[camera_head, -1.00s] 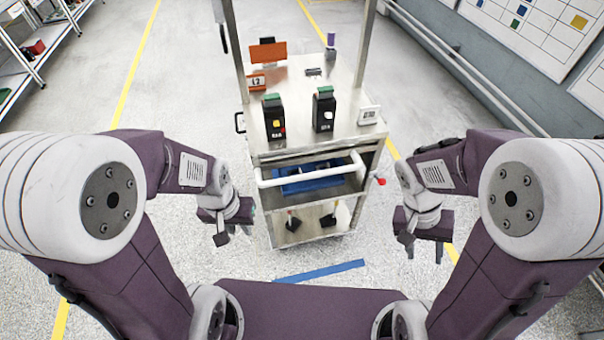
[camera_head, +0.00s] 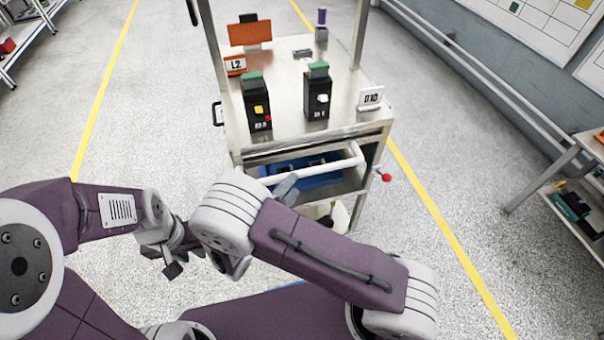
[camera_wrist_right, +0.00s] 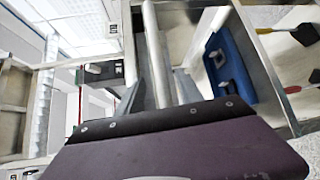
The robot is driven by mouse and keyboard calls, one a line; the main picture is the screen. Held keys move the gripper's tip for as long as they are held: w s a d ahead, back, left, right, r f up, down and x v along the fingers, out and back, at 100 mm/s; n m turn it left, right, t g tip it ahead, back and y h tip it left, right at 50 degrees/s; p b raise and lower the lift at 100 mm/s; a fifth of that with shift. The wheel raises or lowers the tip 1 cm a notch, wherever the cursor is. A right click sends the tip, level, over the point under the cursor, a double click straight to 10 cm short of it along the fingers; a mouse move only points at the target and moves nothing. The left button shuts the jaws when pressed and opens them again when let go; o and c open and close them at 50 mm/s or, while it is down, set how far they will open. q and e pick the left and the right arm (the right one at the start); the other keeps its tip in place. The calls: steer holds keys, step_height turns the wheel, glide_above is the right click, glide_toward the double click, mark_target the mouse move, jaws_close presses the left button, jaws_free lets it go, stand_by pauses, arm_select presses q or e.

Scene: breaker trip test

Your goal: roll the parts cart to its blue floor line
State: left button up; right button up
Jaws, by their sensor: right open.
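The parts cart (camera_head: 345,122) stands upright ahead of me, with a white push handle (camera_head: 335,163) across its near side. My right arm reaches across the cart's front, and my right gripper (camera_head: 286,188) is at the handle. In the right wrist view the open right gripper (camera_wrist_right: 160,78) has its fingers on either side of the handle bar (camera_wrist_right: 152,45); contact is unclear. My left gripper (camera_head: 172,266) hangs left of the cart, away from the handle; its jaw gap is not clear. Only a sliver of the blue floor line (camera_head: 288,284) shows behind my right arm.
The cart top carries two black breakers (camera_head: 257,108), an orange block (camera_head: 250,33) and small signs. A red knob (camera_head: 386,177) sticks out at its right side. Yellow lines (camera_head: 440,222) flank the cart. A bench (camera_head: 575,150) stands at right; the floor at left is clear.

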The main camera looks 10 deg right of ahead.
mark_target(304, 174)
steer(key=x, duration=0.7)
steer(key=shift+d+p, duration=0.1)
steer(key=shift+p, duration=0.3)
steer(key=shift+s, duration=0.1)
jaws_close()
stand_by(0.7)
